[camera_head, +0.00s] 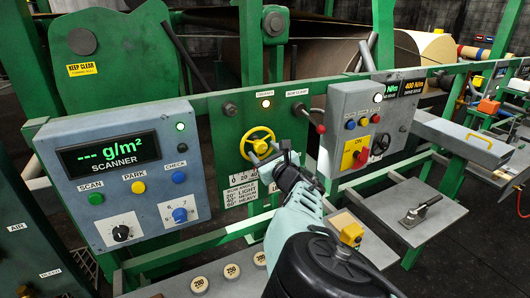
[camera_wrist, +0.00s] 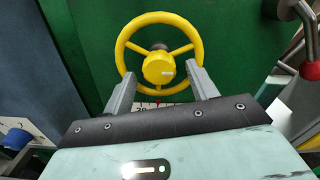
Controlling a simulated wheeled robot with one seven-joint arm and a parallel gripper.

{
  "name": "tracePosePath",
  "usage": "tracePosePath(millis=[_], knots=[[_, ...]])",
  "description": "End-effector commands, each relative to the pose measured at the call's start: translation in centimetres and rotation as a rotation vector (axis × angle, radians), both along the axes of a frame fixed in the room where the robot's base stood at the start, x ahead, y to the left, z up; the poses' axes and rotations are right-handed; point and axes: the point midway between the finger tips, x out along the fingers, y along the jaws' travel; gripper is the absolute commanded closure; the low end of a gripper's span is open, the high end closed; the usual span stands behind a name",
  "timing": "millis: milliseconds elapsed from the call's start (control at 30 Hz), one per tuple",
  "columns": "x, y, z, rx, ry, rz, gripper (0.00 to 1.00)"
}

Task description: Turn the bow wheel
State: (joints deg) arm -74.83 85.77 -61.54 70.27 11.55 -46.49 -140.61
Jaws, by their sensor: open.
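The bow wheel is a yellow three-spoked handwheel (camera_head: 260,141) on the green panel, above a numbered scale. I cannot tell whether the fingers touch the rim. In the head view my gripper (camera_head: 276,158) is just in front of the wheel and hides its lower right part.
A grey scanner box (camera_head: 125,205) is left of the green panel. A red-knobbed lever (camera_head: 320,128) and a grey control box (camera_head: 352,108) are close on the right. Below are a shelf with round weights (camera_head: 232,271) and a grey plate (camera_head: 408,212) with a clamp.

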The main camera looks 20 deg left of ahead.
Motion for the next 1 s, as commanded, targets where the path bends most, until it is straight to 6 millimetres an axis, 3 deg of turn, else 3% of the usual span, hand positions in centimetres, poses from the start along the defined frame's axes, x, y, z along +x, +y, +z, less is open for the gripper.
tracePosePath(millis=[67,200,633,1000], knots=[[-0.01,-0.01,0.00,0.000,0.000,0.000,0.48],[-0.01,-0.02,0.01,0.000,0.000,0.000,0.87],[-0.01,-0.03,-0.30,0.043,0.046,0.000,0.87],[-0.08,0.01,-0.64,0.230,0.261,0.000,0.87]])
